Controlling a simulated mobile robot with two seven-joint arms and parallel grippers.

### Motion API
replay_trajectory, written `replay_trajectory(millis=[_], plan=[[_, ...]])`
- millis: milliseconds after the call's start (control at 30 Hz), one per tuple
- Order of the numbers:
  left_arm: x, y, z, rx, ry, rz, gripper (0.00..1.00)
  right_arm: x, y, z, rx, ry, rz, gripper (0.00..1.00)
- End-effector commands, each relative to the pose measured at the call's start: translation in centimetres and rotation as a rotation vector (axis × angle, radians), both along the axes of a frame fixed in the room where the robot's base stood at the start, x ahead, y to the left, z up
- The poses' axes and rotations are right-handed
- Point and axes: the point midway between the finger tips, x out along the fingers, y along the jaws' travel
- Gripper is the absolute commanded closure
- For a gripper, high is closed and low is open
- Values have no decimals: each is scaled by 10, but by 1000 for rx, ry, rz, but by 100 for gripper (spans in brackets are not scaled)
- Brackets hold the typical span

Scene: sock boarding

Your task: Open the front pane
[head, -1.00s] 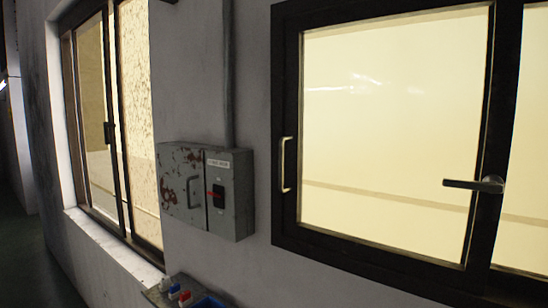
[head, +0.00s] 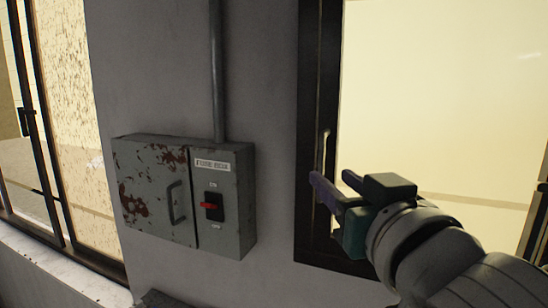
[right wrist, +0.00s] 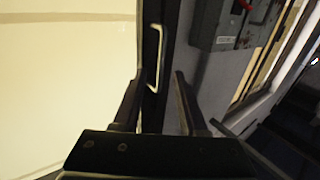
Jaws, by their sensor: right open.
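A pale, glowing window pane (head: 440,90) in a dark frame (head: 309,120) fills the right of the head view. A slim light pull handle (head: 325,148) stands upright on the frame's left side. My right gripper (head: 332,180) is open and empty in front of that frame, its fingertips near the handle's lower part and hiding some of it. In the right wrist view the handle (right wrist: 157,55) shows just beyond and between the two open fingers (right wrist: 158,100); I see no contact. The pane (right wrist: 65,70) lies left of it there. My left gripper is not in view.
A grey, rust-marked fuse box (head: 150,190) with a red switch juts from the wall left of the frame, a conduit (head: 217,70) above it. Another window with sliding panes (head: 70,130) is at far left. The wall between box and frame is bare.

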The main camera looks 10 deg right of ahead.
Motion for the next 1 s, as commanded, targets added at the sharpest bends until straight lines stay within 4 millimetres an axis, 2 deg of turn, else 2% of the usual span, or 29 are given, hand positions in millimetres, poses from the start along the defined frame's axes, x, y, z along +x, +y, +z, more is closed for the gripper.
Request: replay_trajectory(millis=[100, 300, 700, 1000], plan=[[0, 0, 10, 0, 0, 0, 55, 18, 1, 3, 1, 0, 1, 58], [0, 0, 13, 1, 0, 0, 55, 35, 0, 1, 1, 1, -1, 58], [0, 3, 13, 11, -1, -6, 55, 40, 0, 0, 2, 1, 0, 59], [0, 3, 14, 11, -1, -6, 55, 40, 0, -1, 1, 1, 0, 93]])
